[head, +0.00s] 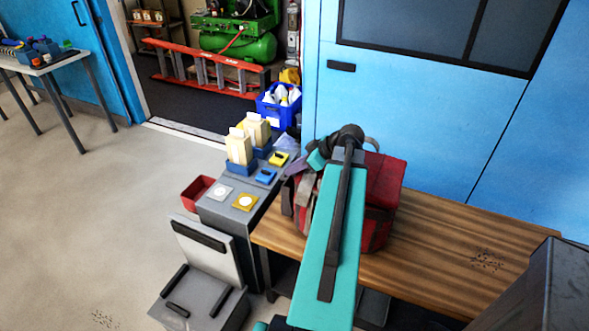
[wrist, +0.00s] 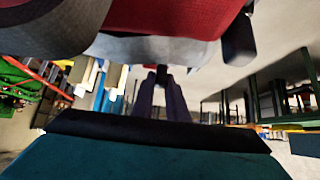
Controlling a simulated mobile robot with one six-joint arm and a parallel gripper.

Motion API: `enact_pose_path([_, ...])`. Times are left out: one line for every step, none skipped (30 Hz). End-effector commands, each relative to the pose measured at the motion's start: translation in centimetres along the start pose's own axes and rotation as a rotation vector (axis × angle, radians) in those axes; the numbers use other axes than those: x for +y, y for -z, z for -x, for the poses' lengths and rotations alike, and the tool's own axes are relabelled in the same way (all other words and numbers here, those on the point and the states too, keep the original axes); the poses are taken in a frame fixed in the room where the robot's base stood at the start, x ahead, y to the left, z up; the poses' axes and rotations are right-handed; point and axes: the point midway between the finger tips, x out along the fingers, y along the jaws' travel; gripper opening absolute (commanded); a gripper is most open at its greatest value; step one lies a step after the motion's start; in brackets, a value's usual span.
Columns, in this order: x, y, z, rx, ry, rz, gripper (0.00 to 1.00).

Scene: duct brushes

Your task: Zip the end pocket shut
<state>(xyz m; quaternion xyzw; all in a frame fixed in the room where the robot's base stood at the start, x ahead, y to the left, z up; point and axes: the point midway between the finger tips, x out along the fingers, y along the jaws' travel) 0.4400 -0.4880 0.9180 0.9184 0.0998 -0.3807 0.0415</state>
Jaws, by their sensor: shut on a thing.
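The red bag (head: 385,184) with grey panels and dark straps stands on the wooden bench, partly hidden behind my teal arm. Its red and grey side fills the top of the wrist view (wrist: 170,18). My gripper (wrist: 161,72) shows as two dark purple fingers close together, just below the bag's grey lower band. In the head view my gripper (head: 297,166) is at the bag's left end. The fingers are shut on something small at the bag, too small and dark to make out. The end pocket and its zip cannot be made out clearly.
A grey cabinet (head: 228,212) left of the bag carries cartons (head: 240,146) in blue trays and small coloured pads. A red bin (head: 196,193) and a grey chair-like unit (head: 203,270) stand beside it.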

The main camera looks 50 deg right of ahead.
Motion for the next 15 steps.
enact_pose_path([-0.13, 0.20, -0.06, 0.005, 0.004, 0.000, 0.00])
enact_pose_path([-0.14, 0.21, -0.06, 0.005, 0.004, 0.000, 0.00])
enact_pose_path([-0.14, 0.20, -0.06, 0.005, 0.004, 0.000, 0.20])
enact_pose_path([-0.13, 0.18, -0.06, 0.004, 0.004, 0.000, 0.25])
enact_pose_path([-0.12, 0.17, -0.06, 0.004, 0.004, 0.000, 0.30])
enact_pose_path([-0.11, 0.16, -0.05, 0.004, 0.003, 0.000, 0.32])
enact_pose_path([-0.10, 0.14, -0.05, 0.004, 0.003, 0.000, 0.32])
enact_pose_path([-0.09, 0.13, -0.05, 0.003, 0.003, 0.000, 0.32])
enact_pose_path([-0.08, 0.12, -0.04, 0.003, 0.003, 0.000, 0.32])
enact_pose_path([-0.08, 0.11, -0.04, 0.003, 0.002, 0.000, 0.32])
enact_pose_path([-0.07, 0.10, -0.04, 0.003, 0.002, 0.000, 0.32])
enact_pose_path([-0.06, 0.09, -0.04, 0.002, 0.002, 0.000, 0.32])
enact_pose_path([-0.06, 0.09, -0.03, 0.002, 0.002, 0.000, 0.32])
enact_pose_path([-0.05, 0.08, -0.02, 0.002, 0.002, 0.000, 0.32])
enact_pose_path([-0.05, 0.07, 0.01, 0.002, 0.002, 0.000, 0.32])
